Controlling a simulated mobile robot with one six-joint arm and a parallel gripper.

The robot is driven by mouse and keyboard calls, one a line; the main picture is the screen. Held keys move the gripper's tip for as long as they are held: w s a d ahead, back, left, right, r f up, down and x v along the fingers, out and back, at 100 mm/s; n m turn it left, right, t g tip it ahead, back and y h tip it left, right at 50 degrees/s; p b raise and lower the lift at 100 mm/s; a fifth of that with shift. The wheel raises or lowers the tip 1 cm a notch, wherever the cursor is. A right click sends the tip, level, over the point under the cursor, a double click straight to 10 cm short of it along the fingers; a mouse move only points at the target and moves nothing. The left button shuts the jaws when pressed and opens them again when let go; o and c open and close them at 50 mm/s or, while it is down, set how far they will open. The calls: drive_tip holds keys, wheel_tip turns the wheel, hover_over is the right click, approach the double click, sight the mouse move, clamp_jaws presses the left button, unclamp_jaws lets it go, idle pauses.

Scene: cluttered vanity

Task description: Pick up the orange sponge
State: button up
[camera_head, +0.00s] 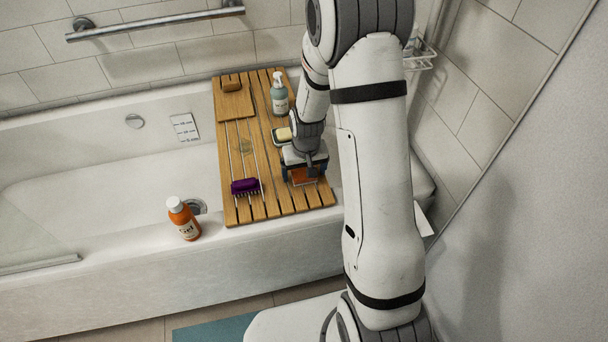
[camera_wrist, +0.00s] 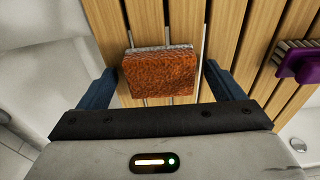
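The orange sponge (camera_wrist: 158,74) lies flat on the wooden bath tray (camera_wrist: 190,22), with a pale layer showing along its far edge in the wrist view. My gripper (camera_wrist: 159,68) is open, with one blue finger on each side of the sponge and a visible gap on both sides. In the head view, the sponge (camera_head: 303,177) shows partly under my gripper (camera_head: 304,170), low over the right front part of the tray (camera_head: 272,208). I cannot tell whether the fingertips touch the tray.
A purple brush (camera_head: 245,187) lies left of my gripper. A pale yellow soap bar (camera_head: 284,133) and a pump bottle (camera_head: 279,96) stand farther back on the tray. An orange gel bottle (camera_head: 184,219) stands on the bathtub rim (camera_head: 130,245).

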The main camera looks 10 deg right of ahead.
sight(304, 172)
drive_tip(key=c, duration=1.1)
drive_tip(key=shift+o, duration=0.2)
wheel_tip(304, 172, up, 10)
drive_tip(key=p, duration=0.2)
